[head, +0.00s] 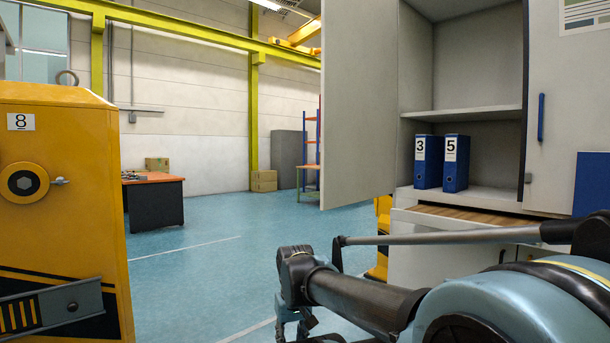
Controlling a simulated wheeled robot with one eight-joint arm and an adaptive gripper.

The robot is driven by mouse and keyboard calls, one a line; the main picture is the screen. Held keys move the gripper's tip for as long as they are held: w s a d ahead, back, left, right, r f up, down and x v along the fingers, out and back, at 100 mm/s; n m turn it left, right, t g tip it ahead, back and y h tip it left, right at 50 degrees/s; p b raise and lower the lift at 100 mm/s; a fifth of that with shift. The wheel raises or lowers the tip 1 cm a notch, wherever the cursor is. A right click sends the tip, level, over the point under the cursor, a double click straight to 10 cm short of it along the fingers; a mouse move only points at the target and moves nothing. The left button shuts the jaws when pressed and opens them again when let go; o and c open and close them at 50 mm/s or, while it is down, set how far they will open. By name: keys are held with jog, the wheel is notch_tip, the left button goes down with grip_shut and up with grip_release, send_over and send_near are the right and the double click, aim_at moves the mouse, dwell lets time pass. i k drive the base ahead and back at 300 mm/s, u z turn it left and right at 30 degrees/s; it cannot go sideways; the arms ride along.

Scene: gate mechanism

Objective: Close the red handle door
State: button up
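A tall light-grey cabinet door (359,105) stands swung open at the left side of the grey cabinet (467,50). The face of this door that shows is plain, and no red handle can be seen on it or elsewhere. The right cabinet door (567,115) looks shut and carries a blue handle (541,117). My arm crosses the lower right in front of the cabinet, its dark end joint low in the middle. My gripper's fingers do not show.
Blue binders marked 3 (428,162) and 5 (455,164) stand on the cabinet's shelf. A yellow machine (75,200) marked 8 stands close at left. A dark desk (155,204) is farther back. Blue floor (215,250) is clear between machine and cabinet.

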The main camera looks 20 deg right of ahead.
aim_at(357, 112)
jog(key=i, duration=3.85)
jog(key=z, duration=4.15)
